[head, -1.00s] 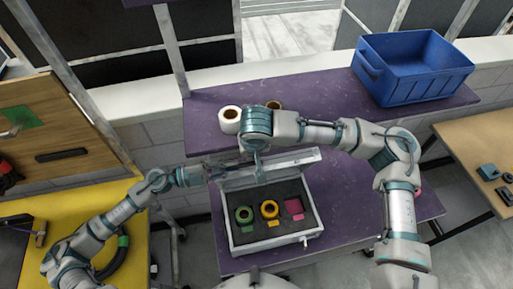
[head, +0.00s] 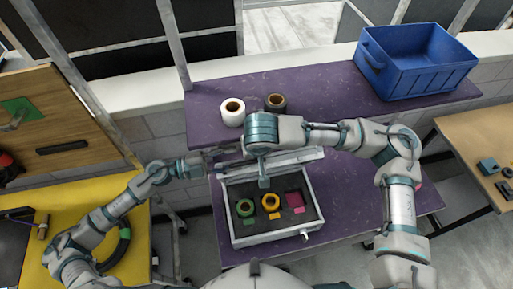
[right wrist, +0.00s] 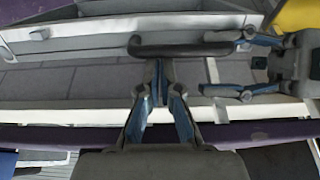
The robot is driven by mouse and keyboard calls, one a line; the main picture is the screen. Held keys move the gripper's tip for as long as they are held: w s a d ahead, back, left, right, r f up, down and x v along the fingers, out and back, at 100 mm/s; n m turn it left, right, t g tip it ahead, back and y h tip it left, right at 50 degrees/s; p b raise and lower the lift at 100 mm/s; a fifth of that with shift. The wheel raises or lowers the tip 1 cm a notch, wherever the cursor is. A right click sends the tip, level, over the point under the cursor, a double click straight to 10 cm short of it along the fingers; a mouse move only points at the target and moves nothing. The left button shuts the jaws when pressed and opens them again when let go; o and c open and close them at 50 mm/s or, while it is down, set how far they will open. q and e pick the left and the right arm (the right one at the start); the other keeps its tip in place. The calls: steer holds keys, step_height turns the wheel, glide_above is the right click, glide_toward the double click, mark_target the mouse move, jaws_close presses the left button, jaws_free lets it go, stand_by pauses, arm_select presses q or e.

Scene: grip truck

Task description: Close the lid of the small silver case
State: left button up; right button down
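The small silver case (head: 278,238) stands open on the purple table, its lid (head: 296,158) raised at the back. Dark foam inside holds a green ring (head: 245,208), a yellow ring (head: 270,202) and a magenta piece (head: 294,200). My right gripper (head: 263,182) points down just in front of the lid, over the case's back part.
A white roll (head: 232,112) and a brown roll (head: 275,103) stand on the purple shelf (head: 320,92) behind the lid. A blue crate (head: 418,65) stands at the back right. A yellow table (head: 140,240) is at left, a wooden table (head: 470,135) at right.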

arm_select(q)
steer(key=shift+s+a, duration=0.1)
steer(key=shift+a, duration=0.1)
arm_select(e)
steer(key=shift+a, duration=0.25)
